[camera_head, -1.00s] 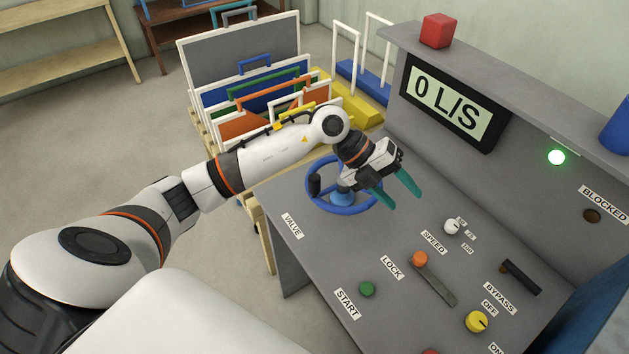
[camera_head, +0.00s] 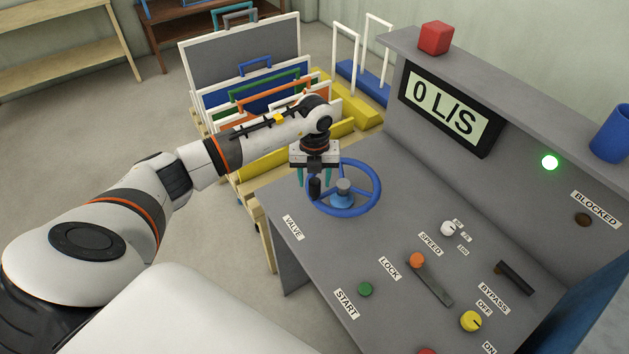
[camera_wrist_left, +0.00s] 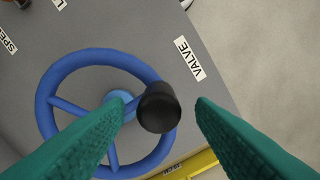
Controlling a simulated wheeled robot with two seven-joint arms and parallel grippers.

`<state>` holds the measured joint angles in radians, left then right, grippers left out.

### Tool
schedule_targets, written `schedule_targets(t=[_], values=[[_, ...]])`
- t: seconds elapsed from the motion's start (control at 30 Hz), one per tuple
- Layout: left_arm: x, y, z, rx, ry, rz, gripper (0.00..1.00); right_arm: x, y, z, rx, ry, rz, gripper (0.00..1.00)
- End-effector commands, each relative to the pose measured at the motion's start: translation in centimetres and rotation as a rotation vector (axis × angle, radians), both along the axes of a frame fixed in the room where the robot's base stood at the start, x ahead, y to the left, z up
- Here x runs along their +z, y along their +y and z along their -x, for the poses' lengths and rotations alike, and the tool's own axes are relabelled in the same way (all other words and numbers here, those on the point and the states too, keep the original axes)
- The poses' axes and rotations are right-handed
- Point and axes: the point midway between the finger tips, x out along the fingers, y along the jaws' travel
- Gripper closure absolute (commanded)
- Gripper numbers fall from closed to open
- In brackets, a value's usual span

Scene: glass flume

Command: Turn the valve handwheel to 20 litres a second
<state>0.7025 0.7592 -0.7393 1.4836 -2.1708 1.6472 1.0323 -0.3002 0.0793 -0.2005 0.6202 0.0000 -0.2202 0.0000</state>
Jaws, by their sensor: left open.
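The blue valve handwheel (camera_head: 375,190) sits on the grey console beside the VALVE label (camera_head: 292,227). Its black knob (camera_head: 315,188) stands up from the left part of the rim. My left gripper (camera_head: 314,180) is open and points down above the knob, with its teal fingers to either side. In the left wrist view the knob (camera_wrist_left: 159,107) shows between the two fingertips, and the handwheel (camera_wrist_left: 48,100) lies beneath. I cannot tell whether a finger touches the knob. The display (camera_head: 444,108) reads 0 L/S. My right gripper is not in view.
The console carries a green START button (camera_head: 365,289), an orange-tipped lock lever (camera_head: 417,260), a speed knob (camera_head: 448,228), a black bypass handle (camera_head: 514,278) and a yellow knob (camera_head: 471,321). A green lamp (camera_head: 550,162) is lit. A rack of framed panels (camera_head: 240,60) stands behind the arm.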

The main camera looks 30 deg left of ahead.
Motion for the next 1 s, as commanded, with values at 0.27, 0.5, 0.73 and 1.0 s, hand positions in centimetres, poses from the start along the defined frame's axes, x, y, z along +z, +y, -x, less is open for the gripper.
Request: schedule_targets(t=[0.27, 0.5, 0.73, 1.0], values=[[-3.1, 0.0, 0.0, -0.001, 0.000, 0.002, 0.50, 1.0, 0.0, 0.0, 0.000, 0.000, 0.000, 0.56], [-3.5, 0.0, 0.0, -0.001, -0.001, 0.001, 0.50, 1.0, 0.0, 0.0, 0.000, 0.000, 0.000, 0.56], [-3.4, 0.0, 0.0, -0.001, -0.001, 0.002, 0.73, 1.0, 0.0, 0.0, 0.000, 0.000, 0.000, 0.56], [-3.4, 0.0, 0.0, -0.001, -0.001, 0.002, 1.00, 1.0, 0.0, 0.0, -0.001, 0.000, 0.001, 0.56]])
